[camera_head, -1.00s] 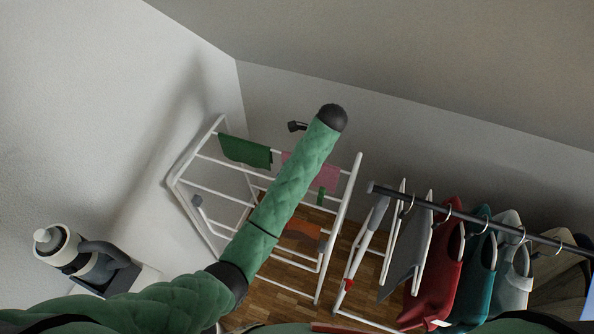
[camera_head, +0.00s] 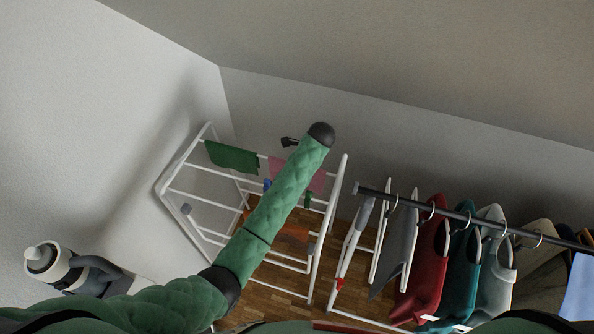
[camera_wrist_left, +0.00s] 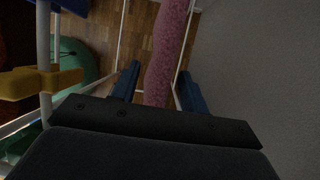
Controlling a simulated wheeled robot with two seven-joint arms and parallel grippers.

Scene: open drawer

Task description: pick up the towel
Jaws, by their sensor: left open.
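A pink towel (camera_head: 318,182) hangs over a rail of the white drying rack, partly behind my left arm in the head view. In the left wrist view the pink towel (camera_wrist_left: 166,55) runs down as a narrow strip between my gripper's two blue fingers. My left gripper (camera_wrist_left: 158,86) is open, with a finger on each side of the towel. Whether the fingers touch it cannot be told. In the head view the forearm hides the fingers. My right gripper is not in view.
To the right, a clothes rail (camera_head: 379,193) holds several garments, such as a red one (camera_head: 428,262). Walls stand close behind and left.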

